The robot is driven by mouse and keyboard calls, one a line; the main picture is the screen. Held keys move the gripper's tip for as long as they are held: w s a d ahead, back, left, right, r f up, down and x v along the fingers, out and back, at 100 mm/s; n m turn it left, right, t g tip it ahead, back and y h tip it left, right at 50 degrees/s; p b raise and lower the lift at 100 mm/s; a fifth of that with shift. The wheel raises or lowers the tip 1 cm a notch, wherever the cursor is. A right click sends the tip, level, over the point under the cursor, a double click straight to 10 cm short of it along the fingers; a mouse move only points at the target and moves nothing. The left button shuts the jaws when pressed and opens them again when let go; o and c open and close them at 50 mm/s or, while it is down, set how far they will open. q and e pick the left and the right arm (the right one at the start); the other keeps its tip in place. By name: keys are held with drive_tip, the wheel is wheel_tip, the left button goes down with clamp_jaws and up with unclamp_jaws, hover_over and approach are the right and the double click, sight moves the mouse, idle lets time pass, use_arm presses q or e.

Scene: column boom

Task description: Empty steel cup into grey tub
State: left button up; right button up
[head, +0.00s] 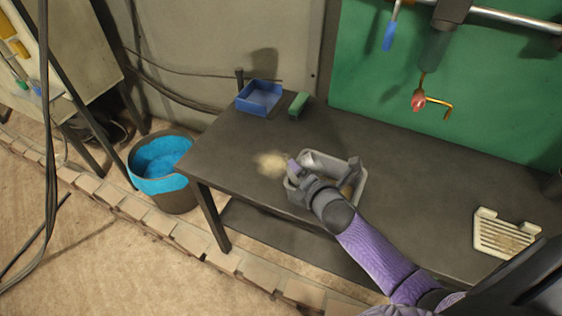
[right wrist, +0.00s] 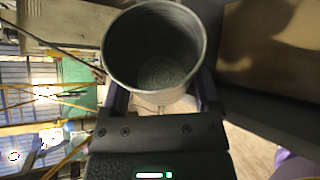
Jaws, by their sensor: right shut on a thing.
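My right gripper (head: 297,172) is at the left edge of the grey tub (head: 356,186) on the dark bench, and the arm hides part of the tub. In the right wrist view the gripper (right wrist: 160,92) is shut on the steel cup (right wrist: 155,55). The cup's mouth faces the camera; it looks tipped, and its ringed bottom looks bare. In the head view the cup is mostly hidden by the gripper. A pale beige patch of loose stuff (head: 270,163) shows on the bench just left of the tub. Something tan shows inside the tub. My left gripper is not in view.
A blue tray (head: 259,97) and a green block (head: 298,104) stand at the bench's back left. A blue-lined bucket (head: 160,170) is on the floor left of the bench. A cream slotted rack (head: 503,233) lies at right. A red-tipped tool (head: 419,100) hangs above.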

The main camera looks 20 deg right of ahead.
sight(310, 168)
drive_tip(key=shift+s+d+f, duration=0.1)
drive_tip(key=shift+d+f, duration=0.4)
drive_tip(key=shift+d+f+n+b, duration=0.1)
drive_tip(key=shift+f+n+b, duration=0.15)
drive_tip(key=shift+n+b, duration=0.1)
drive_tip(key=shift+n+g+h, duration=0.4)
drive_tip(key=shift+n+h, duration=0.1)
drive_tip(key=shift+n, duration=0.25)
wheel_tip(310, 168, up, 4)
drive_tip(key=p, duration=0.4)
drive_tip(key=shift+r, duration=0.15)
drive_tip(key=r+n+h+p, duration=0.1)
drive_tip(key=p, duration=0.1)
drive_tip(key=d+r+n+h+p, duration=0.1)
drive_tip(key=r+n+h+p, duration=0.1)
drive_tip(key=r+n+p, duration=0.1)
drive_tip(key=shift+s+d+r+g+p, duration=0.1)
drive_tip(key=shift+s+d+g+p, duration=0.15)
drive_tip(key=shift+g+p, duration=0.15)
drive_tip(key=shift+d+r+n+h, duration=0.25)
drive_tip(key=shift+n+h, duration=0.25)
